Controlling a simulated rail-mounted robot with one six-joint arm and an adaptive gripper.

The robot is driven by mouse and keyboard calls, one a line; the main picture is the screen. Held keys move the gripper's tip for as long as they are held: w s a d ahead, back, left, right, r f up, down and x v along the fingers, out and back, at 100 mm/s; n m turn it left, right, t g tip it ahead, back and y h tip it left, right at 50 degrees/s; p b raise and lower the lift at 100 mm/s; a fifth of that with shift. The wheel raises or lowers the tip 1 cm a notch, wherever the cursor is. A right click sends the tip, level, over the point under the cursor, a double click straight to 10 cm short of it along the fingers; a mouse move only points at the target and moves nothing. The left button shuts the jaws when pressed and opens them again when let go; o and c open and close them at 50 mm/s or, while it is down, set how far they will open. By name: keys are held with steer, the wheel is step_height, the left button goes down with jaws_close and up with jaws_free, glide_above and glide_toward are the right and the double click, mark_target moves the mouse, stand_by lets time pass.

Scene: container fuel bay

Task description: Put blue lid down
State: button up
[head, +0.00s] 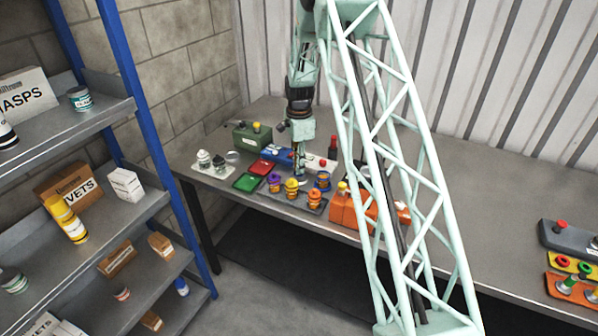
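My gripper (299,168) points down over the bench, just behind a grey tray (268,196) of small coloured pots. Its fingers are too small to tell whether they are open or shut, or whether they hold a lid. A flat blue piece (275,154) lies left of the gripper, behind a red square (261,167) and a green square (246,183). A pot with a blue band (323,180) stands at the tray's right. Other pots are purple (274,182), yellow (292,187) and orange (314,198). I cannot tell which blue thing is the lid.
An orange box (350,213) stands right of the tray, partly behind my arm's lattice. A green box (252,137) and a white tray (214,172) with jars are at the left. A dark red bottle (332,147) stands behind. The bench's right middle (490,205) is clear.

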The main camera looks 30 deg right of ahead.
steer(key=shift+f, duration=1.15)
steer(key=shift+f, duration=0.15)
steer(key=o, duration=0.6)
steer(key=shift+o, duration=0.2)
step_height(320, 180, up, 12)
steer(key=shift+r, duration=0.25)
stand_by(0.5)
